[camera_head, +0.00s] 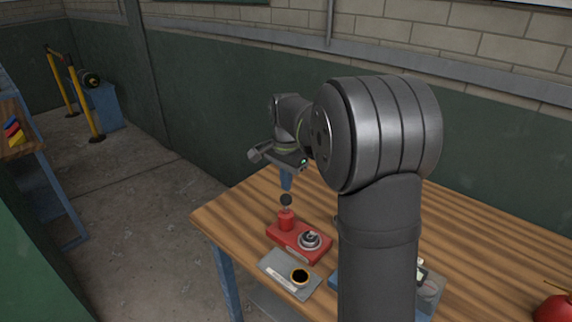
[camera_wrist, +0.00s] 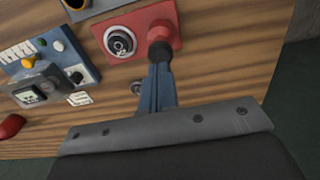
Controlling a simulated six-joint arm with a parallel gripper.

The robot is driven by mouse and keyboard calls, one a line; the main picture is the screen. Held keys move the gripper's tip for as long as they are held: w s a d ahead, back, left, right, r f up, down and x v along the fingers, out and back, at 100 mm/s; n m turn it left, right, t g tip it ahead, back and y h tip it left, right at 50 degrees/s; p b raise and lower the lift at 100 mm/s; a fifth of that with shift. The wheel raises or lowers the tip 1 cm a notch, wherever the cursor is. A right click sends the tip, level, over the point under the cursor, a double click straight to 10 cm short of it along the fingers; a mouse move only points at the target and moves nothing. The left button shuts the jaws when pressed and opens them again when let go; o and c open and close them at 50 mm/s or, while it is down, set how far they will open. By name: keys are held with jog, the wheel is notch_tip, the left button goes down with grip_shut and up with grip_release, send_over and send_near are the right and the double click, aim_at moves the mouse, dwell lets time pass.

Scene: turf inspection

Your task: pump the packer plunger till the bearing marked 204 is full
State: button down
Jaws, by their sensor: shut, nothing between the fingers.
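The red bearing packer (camera_head: 287,236) stands on the wooden bench. Its plunger, a black ball knob (camera_head: 286,200) over a red cylinder (camera_head: 286,218), is at its left end. A ringed metal bearing (camera_head: 310,239) sits on the right end of the packer; it also shows in the wrist view (camera_wrist: 120,42). No 204 marking is readable. My gripper (camera_head: 286,187) is shut and empty, its blue fingers pointing down just above the knob. In the wrist view the fingertips (camera_wrist: 160,68) lie right by the black knob (camera_wrist: 160,52); I cannot tell if they touch it.
A grey plate (camera_head: 277,268) with a dark-centred ring (camera_head: 300,276) lies in front of the packer. A blue panel (camera_wrist: 75,50) with a yellow knob (camera_wrist: 28,62) and a grey display unit (camera_wrist: 45,88) stands beside it. A red object (camera_head: 553,308) is at far right. Bare bench lies behind the packer.

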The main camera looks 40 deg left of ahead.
aim_at(286, 197)
jog(key=shift+f, duration=1.25)
jog(key=shift+f, duration=1.15)
notch_tip(286, 197, up, 14)
jog(key=shift+r, duration=0.25)
